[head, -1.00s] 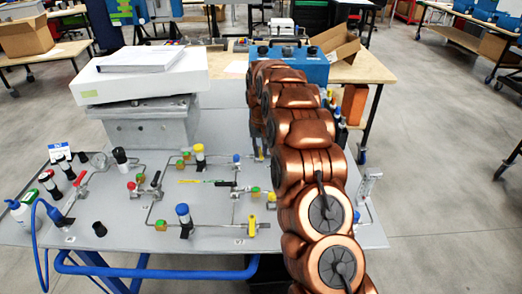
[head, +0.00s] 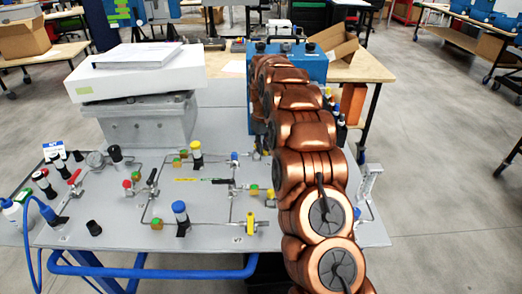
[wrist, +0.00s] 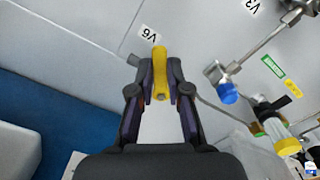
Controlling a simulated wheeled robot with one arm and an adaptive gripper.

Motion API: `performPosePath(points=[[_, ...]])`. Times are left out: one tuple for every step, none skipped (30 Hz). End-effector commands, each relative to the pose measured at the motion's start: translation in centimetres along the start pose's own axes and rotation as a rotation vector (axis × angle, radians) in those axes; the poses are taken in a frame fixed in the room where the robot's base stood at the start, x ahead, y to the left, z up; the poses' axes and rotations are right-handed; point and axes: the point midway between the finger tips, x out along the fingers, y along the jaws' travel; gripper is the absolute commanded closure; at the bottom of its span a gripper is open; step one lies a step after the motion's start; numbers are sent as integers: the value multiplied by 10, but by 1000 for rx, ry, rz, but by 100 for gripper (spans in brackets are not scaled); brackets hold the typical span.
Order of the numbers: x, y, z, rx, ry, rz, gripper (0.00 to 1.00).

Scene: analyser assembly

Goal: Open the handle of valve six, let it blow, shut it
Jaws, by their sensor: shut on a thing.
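In the wrist view my gripper (wrist: 160,92) is shut on the yellow handle (wrist: 160,66) of valve six, with one finger on each side. The label V6 (wrist: 149,34) is just above the handle on the grey panel. A dark valve part shows to the left of the handle. The handle's lower end is between the fingers. Whether the valve is open or shut cannot be told.
In the wrist view a blue-capped part (wrist: 228,93) on a tube is to the right, near label V3 (wrist: 250,7). In the head view the panel (head: 110,225) carries several valves and tubes, including another yellow handle (head: 251,223). A blue box (head: 290,70) stands behind.

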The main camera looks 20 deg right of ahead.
Motion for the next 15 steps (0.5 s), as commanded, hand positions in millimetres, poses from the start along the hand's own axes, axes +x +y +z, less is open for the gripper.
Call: performPosePath(points=[[1,2,-1,-43,4,2,100],[1,4,-1,-72,4,2,100],[2,5,-1,-110,4,2,100],[2,6,-1,-138,3,2,100],[2,7,-1,-166,3,2,100],[2,8,-1,-205,2,1,100],[2,9,-2,-234,2,1,100],[2,10,-2,-262,1,1,100],[1,11,-2,-301,1,0,100],[1,12,-3,-329,1,0,100],[1,13,-3,-358,2,0,100],[1,14,-4,-395,2,0,100],[1,16,-4,-424,2,1,100],[1,17,-5,-452,2,1,100],[1,18,-5,-489,3,1,100]])
